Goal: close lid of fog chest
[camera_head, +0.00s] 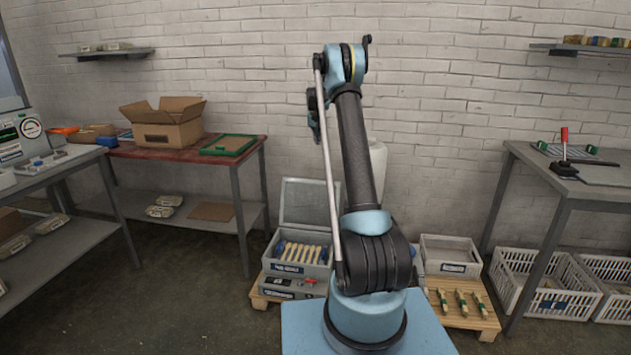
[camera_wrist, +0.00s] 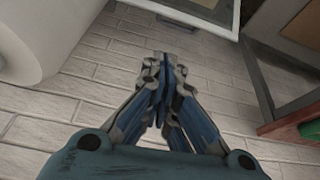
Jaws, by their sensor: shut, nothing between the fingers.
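A grey chest (camera_head: 297,258) with its lid (camera_head: 311,203) raised stands on a low wooden pallet at the back, left of my arm. Light wooden pieces lie in a row inside it. Its front label is too small to read with certainty, so I cannot confirm that it is the fog chest. The lid stands upright at the chest's rear edge, and my arm hides part of the chest's right side. My gripper (camera_wrist: 162,68) shows in the wrist view with its fingers together and empty, against the brick wall. It is not touching the chest or lid.
A second grey box (camera_head: 450,257) stands on the pallet right of my arm, with wooden pieces (camera_head: 460,301) before it. A red-topped table (camera_head: 185,150) is at left. White crates (camera_head: 542,282) sit under the right bench. A white cylinder (camera_wrist: 45,40) shows in the wrist view.

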